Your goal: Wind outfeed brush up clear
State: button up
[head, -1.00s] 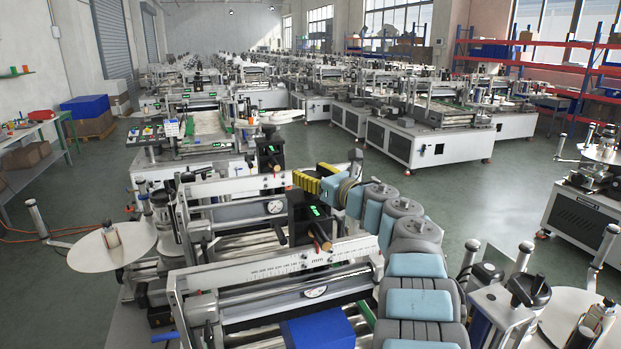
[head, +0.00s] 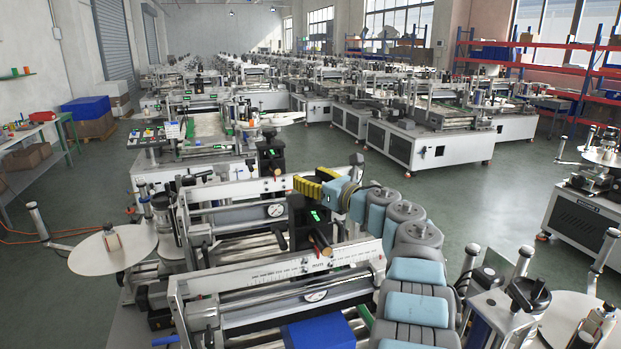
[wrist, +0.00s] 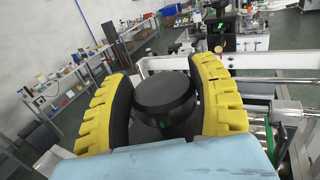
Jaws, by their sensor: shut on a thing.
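My gripper (head: 308,187) has yellow ribbed fingers and reaches in over the near labeller. In the wrist view my gripper (wrist: 165,78) is shut on a round black knob (wrist: 165,97), with one finger on each side. The knob has a flat top and sits on a darker body. In the head view the knob is hidden by the fingers. Just below is a black post unit (head: 300,222) with a small green display and an orange-tipped handle (head: 322,246). I cannot make out the brush bristles or their height above the rollers.
A blue box (head: 320,332) lies by the rollers. A label reel disc (head: 98,252) stands at left. Open floor (head: 480,205) lies to the right.

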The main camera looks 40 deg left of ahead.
jog(key=shift+f, duration=0.35)
dwell(0.4)
jog(key=o, duration=1.2)
jog(key=shift+s, duration=0.1)
jog(key=shift+r, duration=0.1)
jog(key=shift+d+r, duration=0.1)
jog(key=shift+d, duration=0.05)
jog(key=shift+d, duration=0.9)
jog(key=shift+s+d, duration=0.25)
jog(key=shift+d, duration=1.4)
jog(key=shift+s+d, duration=0.2)
jog(key=shift+d, duration=1.4)
jog(key=shift+s+d, duration=0.25)
jog(key=shift+d, duration=1.4)
